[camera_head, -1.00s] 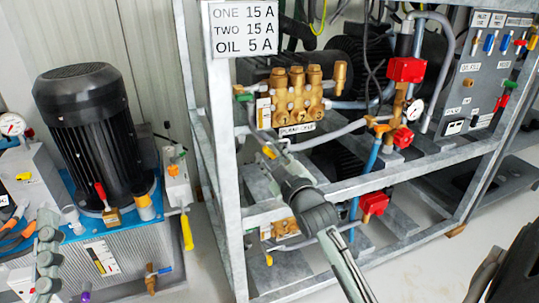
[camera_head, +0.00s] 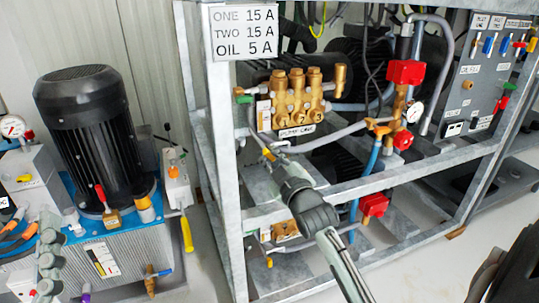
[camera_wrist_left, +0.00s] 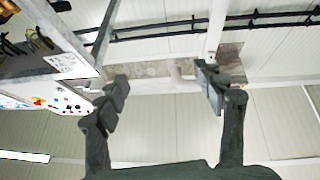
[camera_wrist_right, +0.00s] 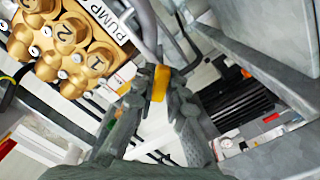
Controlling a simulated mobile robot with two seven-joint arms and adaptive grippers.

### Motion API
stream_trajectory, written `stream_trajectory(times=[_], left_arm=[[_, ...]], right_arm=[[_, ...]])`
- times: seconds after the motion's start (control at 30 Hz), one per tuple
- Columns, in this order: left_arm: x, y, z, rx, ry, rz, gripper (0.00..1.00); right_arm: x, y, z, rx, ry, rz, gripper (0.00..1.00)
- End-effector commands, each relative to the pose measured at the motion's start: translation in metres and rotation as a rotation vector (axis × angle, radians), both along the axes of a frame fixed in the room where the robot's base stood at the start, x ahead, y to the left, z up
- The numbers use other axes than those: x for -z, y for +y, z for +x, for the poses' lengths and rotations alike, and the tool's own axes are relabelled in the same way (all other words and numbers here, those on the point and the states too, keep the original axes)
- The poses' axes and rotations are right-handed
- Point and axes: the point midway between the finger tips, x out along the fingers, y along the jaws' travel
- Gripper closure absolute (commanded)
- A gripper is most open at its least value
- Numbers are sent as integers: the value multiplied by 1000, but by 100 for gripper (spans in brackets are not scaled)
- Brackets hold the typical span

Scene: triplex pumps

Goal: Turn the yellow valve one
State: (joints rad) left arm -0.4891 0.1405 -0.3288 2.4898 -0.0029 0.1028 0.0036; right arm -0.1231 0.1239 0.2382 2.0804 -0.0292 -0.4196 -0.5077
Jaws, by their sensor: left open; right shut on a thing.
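The small yellow valve handle (camera_head: 268,154) sits below the brass pump (camera_head: 297,98) labelled PUMP ONE, inside the grey frame. My right gripper (camera_head: 274,151) reaches it from the lower right. In the right wrist view, the yellow handle (camera_wrist_right: 161,82) is between the fingertips of my right gripper (camera_wrist_right: 160,92), which is shut on it. The fingers partly hide the handle and its valve body. My left gripper (camera_wrist_left: 165,88) is open and empty in the left wrist view, with pale wall panels and a beam behind it.
Grey frame posts (camera_head: 212,150) and a cross rail (camera_head: 350,182) stand close around my right arm. A grey hose (camera_head: 335,134) runs just above the gripper. A black motor (camera_head: 85,130) on a blue unit stands at left.

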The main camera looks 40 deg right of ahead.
Motion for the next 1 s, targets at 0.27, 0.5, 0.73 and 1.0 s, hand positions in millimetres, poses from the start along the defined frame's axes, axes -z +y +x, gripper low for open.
stream_trajectory(times=[0.27,0.5,0.73,1.0], left_arm=[[37,-3,13,0,240,96,31],[132,37,24,-90,671,296,31],[211,98,-10,-193,1098,446,31],[259,169,-88,-312,1551,555,31]], right_arm=[[-2,0,0,0,-18,95,100],[-3,0,0,0,-50,229,100],[-3,0,0,1,-82,362,100],[-2,0,0,1,-119,506,100]])
